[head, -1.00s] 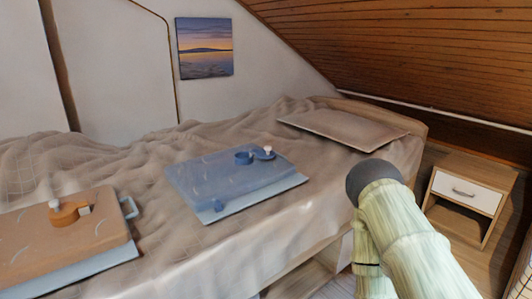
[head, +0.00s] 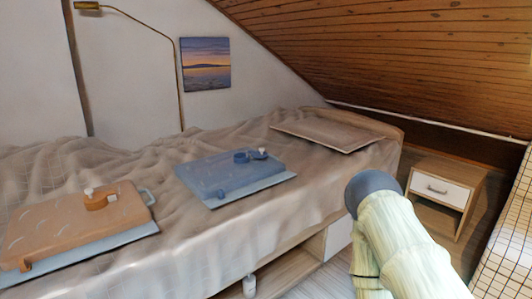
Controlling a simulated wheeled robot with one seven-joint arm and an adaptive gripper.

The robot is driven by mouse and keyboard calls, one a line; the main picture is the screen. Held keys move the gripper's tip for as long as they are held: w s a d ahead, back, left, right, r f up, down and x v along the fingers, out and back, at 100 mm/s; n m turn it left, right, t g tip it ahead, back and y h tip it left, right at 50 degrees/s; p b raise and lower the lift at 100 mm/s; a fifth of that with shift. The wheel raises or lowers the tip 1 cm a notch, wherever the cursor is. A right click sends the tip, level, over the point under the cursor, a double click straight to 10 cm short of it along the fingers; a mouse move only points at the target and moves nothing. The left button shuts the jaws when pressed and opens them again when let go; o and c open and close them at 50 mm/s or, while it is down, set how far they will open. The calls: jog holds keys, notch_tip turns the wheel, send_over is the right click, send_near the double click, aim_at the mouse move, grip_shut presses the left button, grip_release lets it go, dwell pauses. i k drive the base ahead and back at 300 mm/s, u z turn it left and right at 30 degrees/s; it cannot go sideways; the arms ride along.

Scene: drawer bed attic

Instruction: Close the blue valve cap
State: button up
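A blue board (head: 232,179) lies on the bed and carries a blue valve with a short round blue opening (head: 241,157). A blue cap piece with a white knob (head: 259,153) sits just right of the opening, apart from its top, so the opening looks uncovered. A small blue part (head: 221,193) sits at the board's front edge. My arm shows at the lower right, in front of the bed and away from the board. My gripper is not in view.
An orange board (head: 70,226) with an orange valve (head: 98,200) lies on the bed at the left. A flat brown panel (head: 326,134) lies at the bed's far end. A nightstand (head: 443,190) stands right. The bed's side (head: 290,238) stands between floor and boards.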

aim_at(260, 154)
jog(key=z, duration=0.25)
jog(key=i, duration=1.2)
jog(key=u, duration=0.8)
